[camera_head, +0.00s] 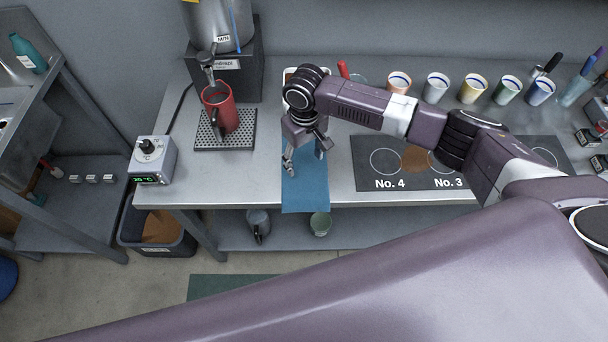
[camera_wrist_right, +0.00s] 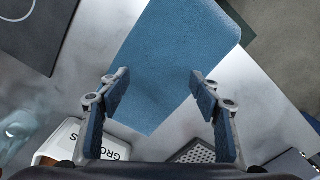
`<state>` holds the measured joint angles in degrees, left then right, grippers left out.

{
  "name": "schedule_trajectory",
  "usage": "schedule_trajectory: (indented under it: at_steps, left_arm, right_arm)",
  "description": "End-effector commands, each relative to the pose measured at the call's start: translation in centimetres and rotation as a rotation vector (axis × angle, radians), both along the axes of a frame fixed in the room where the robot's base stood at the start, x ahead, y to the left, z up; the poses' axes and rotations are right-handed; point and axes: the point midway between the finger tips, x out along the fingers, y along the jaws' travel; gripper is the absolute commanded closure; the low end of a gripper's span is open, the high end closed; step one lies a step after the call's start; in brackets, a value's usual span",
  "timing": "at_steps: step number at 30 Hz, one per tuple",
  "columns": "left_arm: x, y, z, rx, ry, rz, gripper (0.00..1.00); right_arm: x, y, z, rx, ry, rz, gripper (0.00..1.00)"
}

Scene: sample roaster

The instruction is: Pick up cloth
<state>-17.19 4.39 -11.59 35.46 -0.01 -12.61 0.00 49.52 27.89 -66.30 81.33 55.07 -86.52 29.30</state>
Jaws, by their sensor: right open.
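The blue cloth (camera_head: 306,190) lies flat on the metal counter, and its near end reaches the counter's front edge. It also shows in the right wrist view (camera_wrist_right: 178,50), between and beyond the fingers. My right gripper (camera_head: 304,163) is open above the far part of the cloth, pointing down. In the right wrist view the fingers (camera_wrist_right: 158,88) are spread apart with nothing between them. I cannot tell the exact height of the fingertips over the cloth. The left gripper is not in view.
A red pitcher (camera_head: 219,108) stands on a drip tray (camera_head: 225,141) left of the cloth. A temperature controller (camera_head: 152,160) sits at the counter's left end. A dark mat (camera_head: 367,180) marked No. 4 and No. 3 lies to the right. Several cups (camera_head: 436,88) line the back.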

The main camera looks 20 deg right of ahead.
Motion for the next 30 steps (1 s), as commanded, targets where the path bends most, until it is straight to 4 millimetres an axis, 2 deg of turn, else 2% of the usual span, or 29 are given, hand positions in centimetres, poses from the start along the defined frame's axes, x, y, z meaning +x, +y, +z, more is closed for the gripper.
schedule_trajectory:
  at_steps: [1, 6, 23, 30]
  left_arm:
    - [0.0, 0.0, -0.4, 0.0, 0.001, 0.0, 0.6]
    - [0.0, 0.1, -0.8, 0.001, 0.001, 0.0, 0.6]
    - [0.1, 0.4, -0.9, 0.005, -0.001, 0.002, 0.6]
    - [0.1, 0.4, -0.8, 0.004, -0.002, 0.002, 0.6]
  right_arm:
    - [-0.1, 0.1, -0.9, 0.001, 0.003, -0.001, 0.42]
    - [0.0, 0.0, -2.1, 0.001, 0.001, 0.0, 0.42]
    - [-0.1, 0.0, -2.6, 0.001, 0.003, 0.0, 0.42]
    - [-0.1, 0.0, -2.6, 0.0, 0.002, 0.0, 0.54]
